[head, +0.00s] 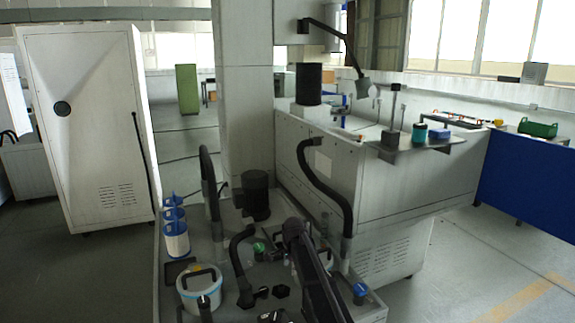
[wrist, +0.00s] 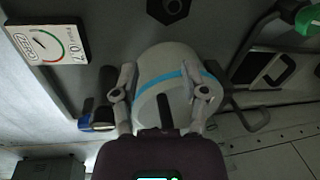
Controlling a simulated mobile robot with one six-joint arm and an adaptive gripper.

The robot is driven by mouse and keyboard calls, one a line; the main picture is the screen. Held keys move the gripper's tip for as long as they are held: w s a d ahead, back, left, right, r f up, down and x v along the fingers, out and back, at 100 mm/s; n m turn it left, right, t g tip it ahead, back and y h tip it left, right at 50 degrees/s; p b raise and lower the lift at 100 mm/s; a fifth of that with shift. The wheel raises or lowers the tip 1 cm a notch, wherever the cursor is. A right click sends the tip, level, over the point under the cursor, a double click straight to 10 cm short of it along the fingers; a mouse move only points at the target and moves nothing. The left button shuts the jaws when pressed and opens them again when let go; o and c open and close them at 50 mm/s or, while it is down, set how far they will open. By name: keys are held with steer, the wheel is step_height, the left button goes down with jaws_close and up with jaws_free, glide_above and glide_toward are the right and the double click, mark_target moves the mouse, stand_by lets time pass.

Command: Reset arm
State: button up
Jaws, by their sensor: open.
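My gripper (wrist: 165,88) is open in the wrist view, its two grey fingers spread. A white round canister with a blue band (wrist: 158,66) lies between and beyond the fingers; I cannot tell whether they touch it. In the head view my dark arm (head: 308,265) reaches over the top of the low grey unit at the bottom. I cannot make out my gripper there. A white canister with a blue rim and black handle (head: 201,288) stands on that unit; I cannot tell whether it is the same one.
Black hoses (head: 324,183) rise from the low grey unit (head: 180,318). A dial gauge (wrist: 47,44) and a green-ended handle (wrist: 308,20) flank the canister in the wrist view. A grey machine (head: 400,200) stands at right, a tall cabinet (head: 90,130) at left. Floor at lower right is clear.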

steer(key=s+d+f+n+b, duration=0.1)
steer(key=s+d+n, duration=0.1)
steer(key=s, duration=0.3)
steer(key=s+d+f+n+b, duration=0.1)
steer(key=s+d+f+b, duration=0.1)
steer(key=s+d, duration=0.2)
steer(key=s+d+f+n+b, duration=0.1)
steer(key=s+d, duration=0.3)
steer(key=s, duration=0.4)
steer(key=shift+s+f+n+g+h, duration=0.25)
steer(key=shift+f+n+g, duration=0.2)
steer(key=shift+n, duration=0.35)
steer(key=s+d+f+n+b, duration=0.2)
steer(key=s+d+n, duration=0.1)
steer(key=s, duration=0.5)
steer(key=s+d+f+n+b, duration=0.2)
steer(key=s+d+n, duration=0.1)
steer(key=s, duration=0.5)
step_height(320, 180, up, 21)
steer(key=p, duration=2)
steer(key=shift+w+f+g, duration=0.15)
steer(key=shift+g, duration=0.3)
steer(key=shift+f, duration=0.1)
